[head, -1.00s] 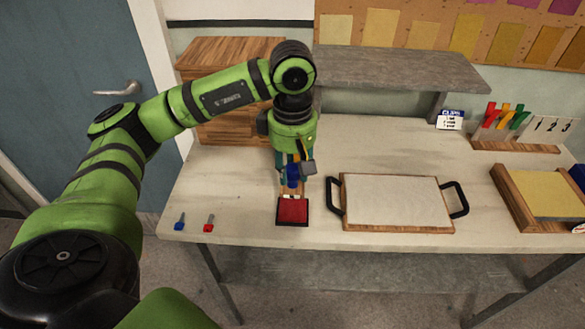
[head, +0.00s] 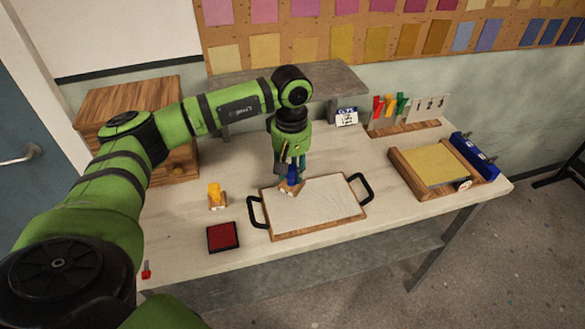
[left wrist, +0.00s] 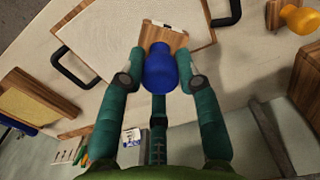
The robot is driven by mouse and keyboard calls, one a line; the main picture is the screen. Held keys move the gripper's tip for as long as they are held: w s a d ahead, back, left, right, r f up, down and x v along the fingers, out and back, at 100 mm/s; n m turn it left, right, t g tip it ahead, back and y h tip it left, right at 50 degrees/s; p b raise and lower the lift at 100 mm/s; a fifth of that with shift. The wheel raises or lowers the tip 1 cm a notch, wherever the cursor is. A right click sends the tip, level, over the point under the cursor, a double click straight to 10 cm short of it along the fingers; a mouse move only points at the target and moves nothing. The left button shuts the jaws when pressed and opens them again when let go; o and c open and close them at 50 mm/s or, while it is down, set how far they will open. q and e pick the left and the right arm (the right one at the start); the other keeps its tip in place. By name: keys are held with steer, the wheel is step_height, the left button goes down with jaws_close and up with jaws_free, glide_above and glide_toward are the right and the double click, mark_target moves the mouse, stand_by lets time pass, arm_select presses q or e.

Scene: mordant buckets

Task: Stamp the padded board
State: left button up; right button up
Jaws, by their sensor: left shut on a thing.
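The padded board (head: 318,207) lies on the table, a white pad on a wooden base with black handles at its left and right ends. My left gripper (head: 291,172) is shut on the blue handle of a stamp (left wrist: 160,68). The stamp's wooden base (head: 291,187) points down over the board's back left part. The base also shows over the white pad in the left wrist view (left wrist: 163,38). I cannot tell if it touches the pad. The stamp's printing face is hidden. A red ink pad (head: 222,237) lies left of the board. My right gripper is not in view.
A stamp with a yellow handle (head: 215,194) stands behind the ink pad. A small red item (head: 146,270) lies at the front left. A wooden tray with a yellow sheet (head: 437,165) is at the right. A grey shelf (head: 340,80) and a wooden drawer box (head: 130,105) stand behind.

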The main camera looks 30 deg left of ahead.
mark_target(291, 184)
arm_select(q)
steer(key=shift+a+f+b, duration=0.15)
steer(key=shift+f+b, duration=0.15)
steer(key=shift+f, duration=0.35)
steer(key=shift+f+b, duration=1.1)
steer(key=shift+f, duration=1.25)
steer(key=shift+f+b, duration=0.5)
steer(key=shift+s+f, duration=0.1)
steer(key=shift+s, duration=0.05)
stand_by(0.4)
step_height(291, 184, up, 2)
steer(key=shift+p, duration=0.3)
steer(key=shift+r+p, duration=1.3)
steer(key=shift+r, duration=1.3)
